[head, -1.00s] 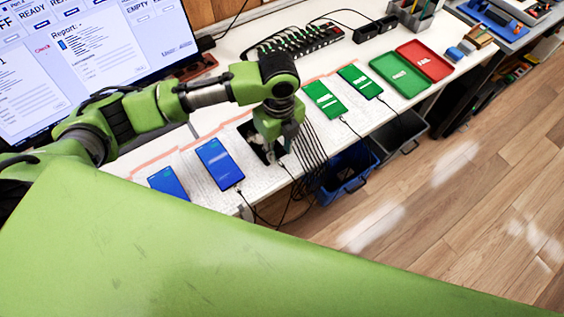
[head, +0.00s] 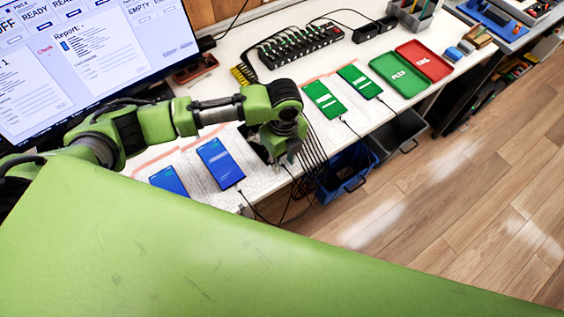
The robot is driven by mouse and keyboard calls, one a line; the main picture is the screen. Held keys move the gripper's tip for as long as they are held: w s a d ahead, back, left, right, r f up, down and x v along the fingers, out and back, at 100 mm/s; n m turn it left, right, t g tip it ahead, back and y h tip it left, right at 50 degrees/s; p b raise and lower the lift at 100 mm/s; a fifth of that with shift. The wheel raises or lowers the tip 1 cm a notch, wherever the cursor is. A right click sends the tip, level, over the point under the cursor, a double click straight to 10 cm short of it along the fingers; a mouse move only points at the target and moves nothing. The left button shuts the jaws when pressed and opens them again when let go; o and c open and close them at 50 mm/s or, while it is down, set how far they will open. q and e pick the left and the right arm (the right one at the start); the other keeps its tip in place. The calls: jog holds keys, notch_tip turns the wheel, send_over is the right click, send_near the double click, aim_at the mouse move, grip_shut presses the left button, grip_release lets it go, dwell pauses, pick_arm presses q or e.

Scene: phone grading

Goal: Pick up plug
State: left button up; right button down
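My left gripper (head: 282,155) points down at the front part of the white table, in the gap between the blue-screen phones and the green-screen phones. A dark phone (head: 256,151) lies partly hidden under it. The plug at the gripper's fingertips is too small and covered to make out clearly. A cable runs from there over the table's front edge. I cannot tell whether the fingers are open or shut. My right gripper is not in view.
Blue-screen phones (head: 220,163) lie to the left, green-screen phones (head: 324,99) to the right, with cables attached. A green tray (head: 408,91) and red tray (head: 441,53) stand farther right. Several cables hang over the front edge beside a blue bin (head: 346,174).

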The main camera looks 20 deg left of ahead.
aim_at(285, 167)
pick_arm(q)
jog(key=shift+f, duration=0.2)
dwell(0.3)
grip_shut()
jog(key=shift+r, duration=0.15)
jog(key=r, duration=0.2)
jog(key=r+b, duration=0.1)
jog(key=r, duration=0.1)
jog(key=shift+s+d, duration=0.2)
jog(key=shift+d, duration=0.05)
jog(key=s+d+r+b, duration=0.1)
jog(key=s+d+r, duration=0.7)
jog(key=s+r, duration=0.1)
jog(key=shift+s+r, duration=0.15)
jog(key=shift+s, duration=0.75)
